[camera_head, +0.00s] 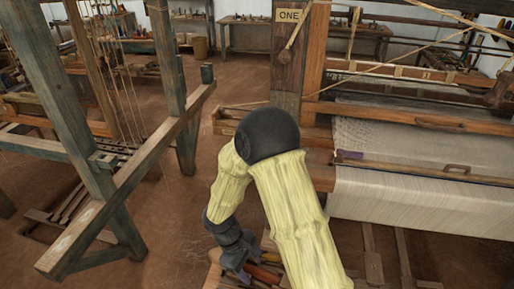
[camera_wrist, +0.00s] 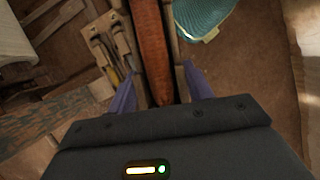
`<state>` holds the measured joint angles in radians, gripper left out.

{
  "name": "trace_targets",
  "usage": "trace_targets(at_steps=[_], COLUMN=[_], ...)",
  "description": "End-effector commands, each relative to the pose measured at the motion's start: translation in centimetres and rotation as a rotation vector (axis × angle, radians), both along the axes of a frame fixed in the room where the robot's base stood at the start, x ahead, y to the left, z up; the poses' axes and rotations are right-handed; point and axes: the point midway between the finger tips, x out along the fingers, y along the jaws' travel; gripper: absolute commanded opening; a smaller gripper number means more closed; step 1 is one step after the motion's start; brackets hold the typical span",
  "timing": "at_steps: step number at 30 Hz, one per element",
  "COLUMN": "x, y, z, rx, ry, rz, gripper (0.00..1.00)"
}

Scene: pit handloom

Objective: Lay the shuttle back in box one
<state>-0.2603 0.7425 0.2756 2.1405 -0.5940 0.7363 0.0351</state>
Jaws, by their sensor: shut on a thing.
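The shuttle appears as a long reddish-brown wooden piece (camera_wrist: 153,45) in the wrist view, running from the top edge down between the fingers of my gripper (camera_wrist: 160,78). The fingers are shut on it, and its near end is close to the gripper body. A sign reading ONE (camera_head: 290,16) is on the loom's wooden post. A low open wooden box (camera_head: 226,125) juts left from the foot of that post, partly hidden by my arm.
The tool tray (camera_wrist: 93,38) holds several handled tools. A teal woven dish (camera_wrist: 207,14) lies to its right. The loom's pale cloth (camera_head: 420,205) and beams fill the right. Another wooden frame (camera_head: 125,180) stands left, with bare floor between.

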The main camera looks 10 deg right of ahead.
Motion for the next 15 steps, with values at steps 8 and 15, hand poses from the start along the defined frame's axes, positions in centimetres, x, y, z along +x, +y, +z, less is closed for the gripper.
trace_targets(at_steps=[8,15], x=[-1.1,-1.4], y=[0.6,0.8], z=[7.7,8.6], rx=[0.011,0.016], ry=[0.001,0.004], rz=[-0.077,-0.095], gripper=[0.2,0.2])
